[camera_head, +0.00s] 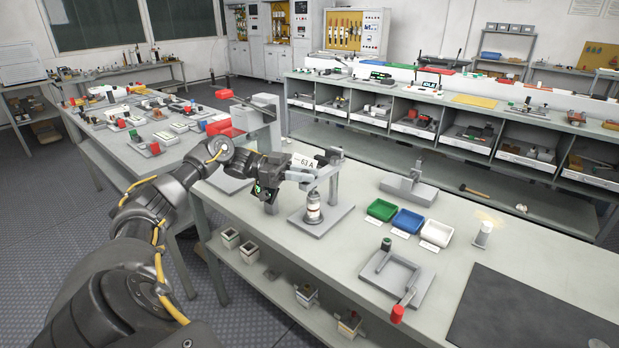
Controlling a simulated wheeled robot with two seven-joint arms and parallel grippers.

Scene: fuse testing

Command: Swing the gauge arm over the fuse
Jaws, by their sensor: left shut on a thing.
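The gauge stand has a grey base plate (333,218), an upright post (334,183) and a "63 A" label (306,162). Its grey gauge arm (303,177) reaches left from the post. A white cylindrical fuse (314,206) with a metal cap stands upright on the plate, below the arm. My left gripper (271,203) is at the left end of the gauge arm, shut on it, and left of the fuse. The gripper hides that end, and I cannot tell the exact gap between arm and fuse. My right gripper is not in view.
Green (382,209), blue (408,220) and white (437,232) trays lie right of the stand. A grey frame fixture with a red handle (397,313) is nearer. A dark mat (535,315) covers the right front. Red clamp fixtures (222,124) stand behind my left arm.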

